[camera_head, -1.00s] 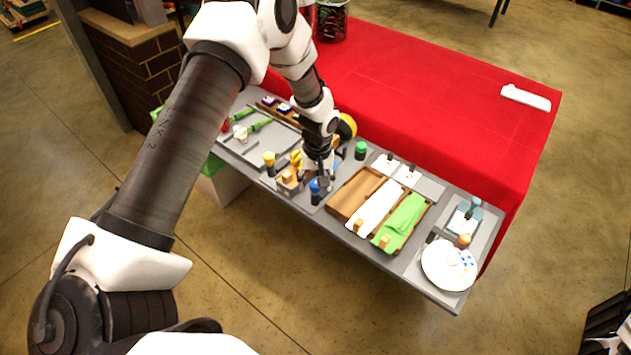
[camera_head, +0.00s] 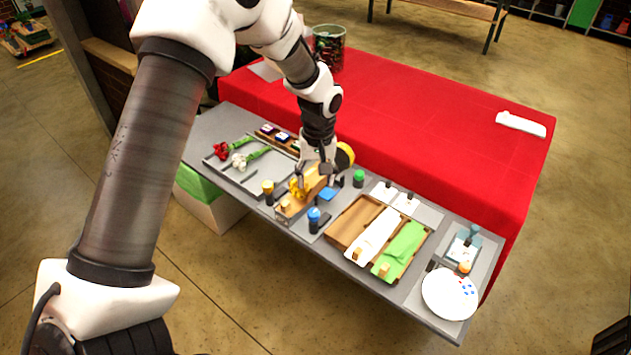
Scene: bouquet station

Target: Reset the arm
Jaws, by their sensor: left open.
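My left arm comes in from the left and reaches over the grey bench (camera_head: 295,232). My left gripper (camera_head: 317,184) is open above the wooden tray (camera_head: 288,208) that holds a yellow item (camera_head: 299,188). I cannot tell whether a finger touches anything there. My right gripper is not in view.
A red flower (camera_head: 221,150) and a white flower (camera_head: 240,161) lie at the bench's left. A wooden tray with white and green cloths (camera_head: 404,245) and a white plate (camera_head: 449,294) are to the right. A red-covered table (camera_head: 430,120) stands behind.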

